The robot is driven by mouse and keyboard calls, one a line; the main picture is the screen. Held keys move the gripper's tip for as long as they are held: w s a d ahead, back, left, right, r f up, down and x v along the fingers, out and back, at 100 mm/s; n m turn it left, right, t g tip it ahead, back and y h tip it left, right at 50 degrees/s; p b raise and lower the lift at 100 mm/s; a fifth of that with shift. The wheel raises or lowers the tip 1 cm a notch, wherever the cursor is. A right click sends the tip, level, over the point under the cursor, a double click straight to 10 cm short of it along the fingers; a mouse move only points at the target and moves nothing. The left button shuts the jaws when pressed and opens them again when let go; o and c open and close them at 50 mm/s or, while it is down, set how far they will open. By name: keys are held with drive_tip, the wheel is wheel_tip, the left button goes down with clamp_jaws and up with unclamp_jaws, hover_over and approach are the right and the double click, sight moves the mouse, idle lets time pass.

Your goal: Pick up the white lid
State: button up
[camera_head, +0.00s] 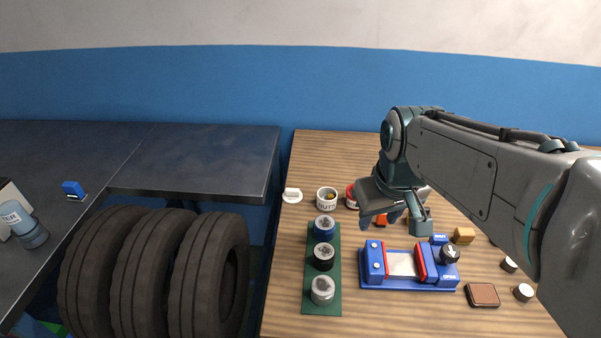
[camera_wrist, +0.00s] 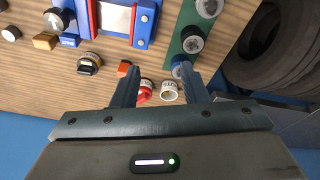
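The white lid (camera_head: 292,195), with a raised grip on top, lies near the back left corner of the wooden table (camera_head: 285,240). It stands left of the white jar labelled like "NUTS" (camera_head: 327,197). I cannot make out the lid in the wrist view. My gripper (camera_head: 380,219) is above the table, to the right of the lid and well apart from it. In the wrist view my gripper (camera_wrist: 160,72) has its fingers spread, with nothing held between them. The white jar (camera_wrist: 170,91) and a red jar (camera_wrist: 145,88) show beyond the fingers.
A green strip (camera_head: 335,280) holds three round-topped canisters in front of the jars. A blue vise (camera_head: 400,284) stands right of it. A brown wallet-like block (camera_head: 482,295) lies at front right. Tires (camera_head: 165,270) and a dark bench (camera_head: 200,160) are left of the table.

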drive_tip(key=w+a+r+n, duration=0.2)
drive_tip(key=w+a+n, duration=0.15)
drive_tip(key=w, duration=0.65)
drive_tip(key=n+g, duration=0.3)
drive_tip(key=n, duration=0.8)
hover_over(292, 189)
wheel_tip(292, 189, down, 11)
wheel_tip(292, 189, down, 7)
drive_tip(key=shift+d+f, duration=0.1)
drive_tip(key=shift+f, duration=0.1)
drive_tip(key=shift+f+p, duration=0.95)
drive_tip(key=shift+f, duration=1.8)
clamp_jaws()
